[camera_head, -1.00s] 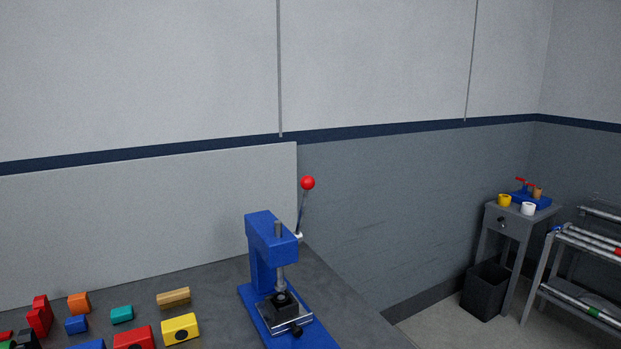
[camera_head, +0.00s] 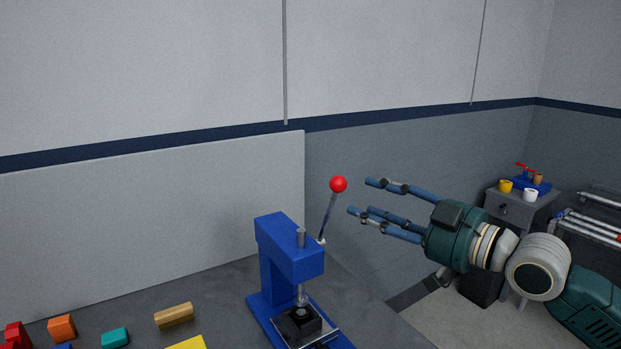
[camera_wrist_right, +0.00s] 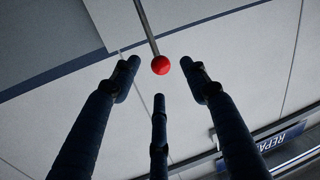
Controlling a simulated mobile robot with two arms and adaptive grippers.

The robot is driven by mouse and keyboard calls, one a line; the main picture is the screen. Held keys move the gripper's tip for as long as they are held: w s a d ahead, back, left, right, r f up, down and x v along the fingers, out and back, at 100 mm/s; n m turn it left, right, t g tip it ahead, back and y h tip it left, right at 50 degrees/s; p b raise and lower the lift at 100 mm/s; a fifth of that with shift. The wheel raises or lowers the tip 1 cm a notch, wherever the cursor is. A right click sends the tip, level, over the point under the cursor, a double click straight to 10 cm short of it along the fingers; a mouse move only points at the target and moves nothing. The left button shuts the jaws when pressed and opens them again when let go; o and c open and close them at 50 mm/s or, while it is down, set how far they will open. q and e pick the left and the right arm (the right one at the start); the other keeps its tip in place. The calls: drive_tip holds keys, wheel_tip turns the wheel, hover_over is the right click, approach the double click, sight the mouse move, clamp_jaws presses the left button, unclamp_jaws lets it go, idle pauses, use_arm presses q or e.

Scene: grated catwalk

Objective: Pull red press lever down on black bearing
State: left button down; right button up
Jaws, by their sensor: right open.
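The blue press (camera_head: 289,249) stands on the dark bench top. Its lever (camera_head: 328,215) is raised and leans slightly right, with a red ball (camera_head: 338,184) at its top. The black bearing (camera_head: 301,320) sits at the press base under the ram (camera_head: 302,294). My right gripper (camera_head: 361,197) is open, its blue fingers pointing left toward the red ball, just right of it and apart from it. In the right wrist view the red ball (camera_wrist_right: 160,65) shows just beyond the spread fingertips, near the middle. My left gripper is not in view.
Colored blocks lie on the bench at lower left, including a wooden one (camera_head: 174,315), an orange one (camera_head: 62,327) and a teal one (camera_head: 115,337). A white-grey panel (camera_head: 150,220) stands behind. A grey side table (camera_head: 515,207) with cups is at right.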

sight(345, 187)
drive_tip(key=w+a+p, duration=0.1)
drive_tip(key=w+r, duration=0.1)
drive_tip(key=w+a+p, duration=0.1)
drive_tip(key=shift+a+r+p, duration=0.25)
drive_tip(key=shift+a+p, duration=0.05)
drive_tip(key=shift+a, duration=0.05)
drive_tip(key=p+x, duration=0.1)
drive_tip(key=x, duration=0.2)
drive_tip(key=shift+w+a+f, duration=0.1)
drive_tip(key=shift+a+f, duration=0.1)
drive_tip(key=shift+a, duration=0.05)
drive_tip(key=shift+x, duration=0.75)
drive_tip(key=shift+w, duration=0.1)
drive_tip(key=c, duration=0.4)
clamp_jaws()
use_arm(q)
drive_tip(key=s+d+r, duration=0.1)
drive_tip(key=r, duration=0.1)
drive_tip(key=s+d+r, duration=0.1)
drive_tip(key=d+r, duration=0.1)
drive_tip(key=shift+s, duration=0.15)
